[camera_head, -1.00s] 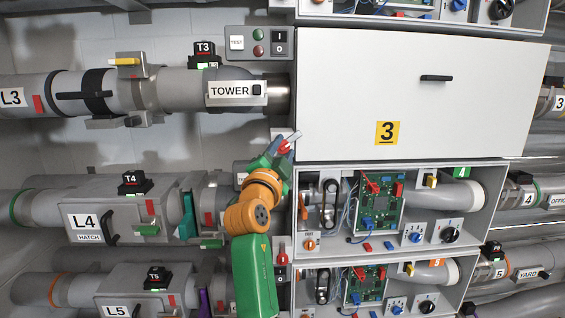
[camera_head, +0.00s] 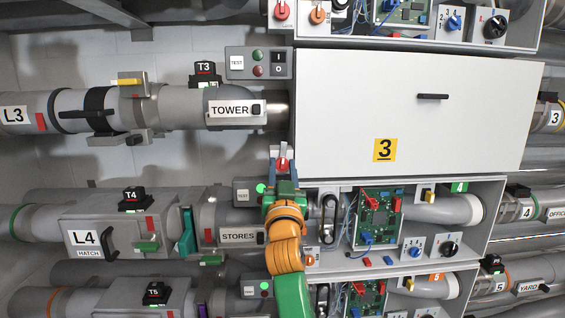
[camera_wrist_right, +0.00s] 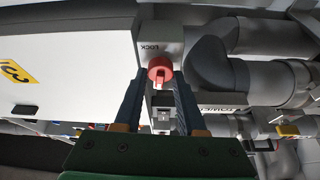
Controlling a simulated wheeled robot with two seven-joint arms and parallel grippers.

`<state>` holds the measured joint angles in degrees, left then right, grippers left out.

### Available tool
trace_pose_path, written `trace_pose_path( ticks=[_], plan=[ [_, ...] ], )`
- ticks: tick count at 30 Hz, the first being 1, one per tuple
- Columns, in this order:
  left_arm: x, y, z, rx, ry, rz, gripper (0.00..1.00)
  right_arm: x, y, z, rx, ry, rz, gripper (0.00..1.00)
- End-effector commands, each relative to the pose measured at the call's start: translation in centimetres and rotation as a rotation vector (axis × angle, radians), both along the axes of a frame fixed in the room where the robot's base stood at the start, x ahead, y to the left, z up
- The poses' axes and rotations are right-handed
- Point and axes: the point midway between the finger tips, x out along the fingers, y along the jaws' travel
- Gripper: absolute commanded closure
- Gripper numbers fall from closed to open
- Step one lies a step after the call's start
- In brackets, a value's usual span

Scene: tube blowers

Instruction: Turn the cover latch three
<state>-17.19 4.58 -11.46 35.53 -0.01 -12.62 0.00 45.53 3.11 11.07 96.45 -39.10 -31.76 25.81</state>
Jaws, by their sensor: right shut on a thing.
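The white cover (camera_head: 340,110) with the yellow label 3 lies closed over its bay. The cover latch three (camera_head: 283,163) is a red knob on a small light plate at the cover's lower left corner. In the right wrist view the red latch (camera_wrist_right: 160,70) shows between my fingertips, below the word LOCK. My right gripper (camera_head: 283,172) has come up from below and is shut on the latch; it also shows in the right wrist view (camera_wrist_right: 159,82). The fingers partly hide the latch in the head view. My left gripper is not in view.
A switch box (camera_head: 258,63) with green and red buttons stands above left of the latch. The TOWER pipe (camera_head: 180,106) runs to the cover's left edge. The open bay 4 (camera_head: 470,240) with its circuit board lies below. Another red latch (camera_head: 282,11) is at the top.

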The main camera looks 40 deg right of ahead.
Motion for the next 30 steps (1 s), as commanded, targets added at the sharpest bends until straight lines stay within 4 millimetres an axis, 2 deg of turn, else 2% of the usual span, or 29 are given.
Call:
trace_pose_path(
  ticks=[7, 25, 26, 28, 30],
  plan=[
    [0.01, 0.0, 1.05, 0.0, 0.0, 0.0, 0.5, -0.06, -0.06, 0.24, -0.075, 0.043, -0.001, 1.0],
    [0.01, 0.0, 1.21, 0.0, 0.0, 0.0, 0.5, -0.06, -0.03, 0.13, -0.101, 0.057, -0.001, 1.0],
    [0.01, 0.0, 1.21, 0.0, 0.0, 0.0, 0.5, -0.06, -0.03, 0.13, -0.101, 0.057, -0.001, 0.52],
    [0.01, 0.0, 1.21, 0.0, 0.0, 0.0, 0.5, -0.05, -0.03, 0.11, -0.1, 0.058, 0.0, 0.33],
    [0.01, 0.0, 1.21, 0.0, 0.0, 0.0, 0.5, -0.04, -0.03, 0.1, -0.1, 0.057, 0.0, 0.3]
  ],
)
